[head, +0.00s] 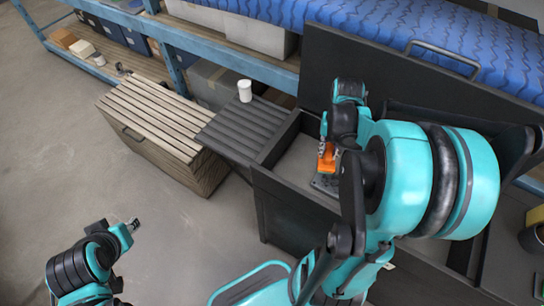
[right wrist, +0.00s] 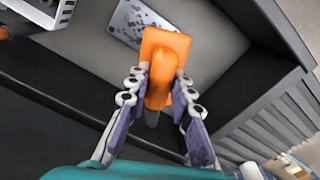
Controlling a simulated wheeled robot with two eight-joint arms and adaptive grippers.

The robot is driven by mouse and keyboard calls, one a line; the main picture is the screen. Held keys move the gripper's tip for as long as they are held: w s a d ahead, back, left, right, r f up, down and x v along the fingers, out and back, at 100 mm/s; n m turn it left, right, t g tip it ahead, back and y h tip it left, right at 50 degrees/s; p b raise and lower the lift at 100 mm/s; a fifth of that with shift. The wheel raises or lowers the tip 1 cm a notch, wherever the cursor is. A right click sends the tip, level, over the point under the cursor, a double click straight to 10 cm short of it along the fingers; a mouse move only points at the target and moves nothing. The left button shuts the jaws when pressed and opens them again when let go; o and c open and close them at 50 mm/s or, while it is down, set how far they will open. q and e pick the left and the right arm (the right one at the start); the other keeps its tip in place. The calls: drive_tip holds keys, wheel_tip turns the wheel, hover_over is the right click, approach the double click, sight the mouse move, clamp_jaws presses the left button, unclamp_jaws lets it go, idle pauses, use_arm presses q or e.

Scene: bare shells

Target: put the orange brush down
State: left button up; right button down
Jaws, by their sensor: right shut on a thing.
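The orange brush (head: 327,160) is in my right gripper (head: 327,147), over the open inside of a dark box (head: 284,136) with a raised lid. In the right wrist view the orange brush (right wrist: 166,50) sits between the two fingers of the right gripper (right wrist: 160,82), which are shut on it. Below it lies a grey spotted plate (right wrist: 140,22) on the box's floor. Whether the brush touches the plate or floor I cannot tell. My left gripper (head: 134,225) is at lower left, empty over the floor; its opening is too small to judge.
A slatted side shelf (head: 240,125) with a white cup (head: 244,91) joins the box on the left. A slatted wooden chest (head: 160,125) stands beside it. Behind is a blue-framed rack (head: 220,54) with boxes. The floor at left is clear.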

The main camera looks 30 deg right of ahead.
drive_tip(key=w+a+f+b, duration=0.1)
drive_tip(key=w+f+b, duration=0.1)
drive_tip(key=w+f, duration=0.1)
drive_tip(key=w+a+f+b, duration=0.2)
drive_tip(key=w+f, duration=0.2)
drive_tip(key=w+a+f+b, duration=0.2)
drive_tip(key=w+f, duration=0.1)
drive_tip(key=f, duration=0.1)
drive_tip(key=shift+w+a+f, duration=0.1)
drive_tip(key=shift+w, duration=0.05)
drive_tip(key=shift+f, duration=0.1)
drive_tip(key=c, duration=1.3)
unclamp_jaws()
drive_tip(key=shift+c, duration=0.2)
